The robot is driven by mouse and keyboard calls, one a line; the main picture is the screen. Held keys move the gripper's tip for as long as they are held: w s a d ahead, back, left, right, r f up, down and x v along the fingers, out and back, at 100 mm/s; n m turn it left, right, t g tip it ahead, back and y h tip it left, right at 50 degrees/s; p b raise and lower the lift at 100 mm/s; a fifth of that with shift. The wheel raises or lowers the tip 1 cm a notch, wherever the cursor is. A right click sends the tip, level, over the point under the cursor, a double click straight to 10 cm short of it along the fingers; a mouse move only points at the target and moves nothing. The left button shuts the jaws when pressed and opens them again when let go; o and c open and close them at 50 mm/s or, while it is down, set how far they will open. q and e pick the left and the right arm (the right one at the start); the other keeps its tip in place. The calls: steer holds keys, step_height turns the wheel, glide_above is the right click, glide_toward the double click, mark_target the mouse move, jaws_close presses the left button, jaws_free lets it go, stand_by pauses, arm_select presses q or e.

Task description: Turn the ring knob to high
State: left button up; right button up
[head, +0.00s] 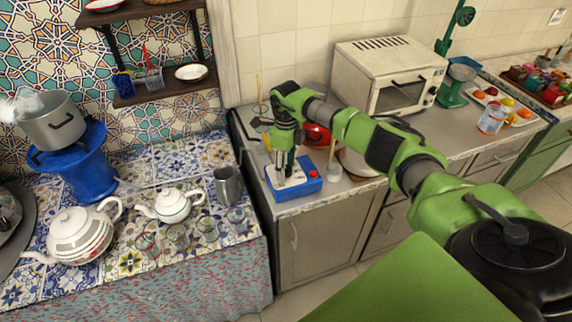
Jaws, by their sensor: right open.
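My right gripper (286,165) points down over a small blue box (288,192) at the front left of the counter. The gripper is open, with its fingers at or just above the box's pale top; contact cannot be told. A small red spot (313,174) shows on the box, right of the fingers; I cannot tell whether it is a knob. A steaming metal pot (54,122) sits on a blue stand (86,176) at the left. No clearly recognisable ring knob or setting mark shows. My left gripper is out of view.
A white teapot (171,205), a larger patterned teapot (77,236), a metal mug (228,186) and several glasses stand on the tiled table. A red object (317,135) lies behind my right wrist. A white oven (387,77) stands further back.

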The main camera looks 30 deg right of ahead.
steer(key=c, duration=1.1)
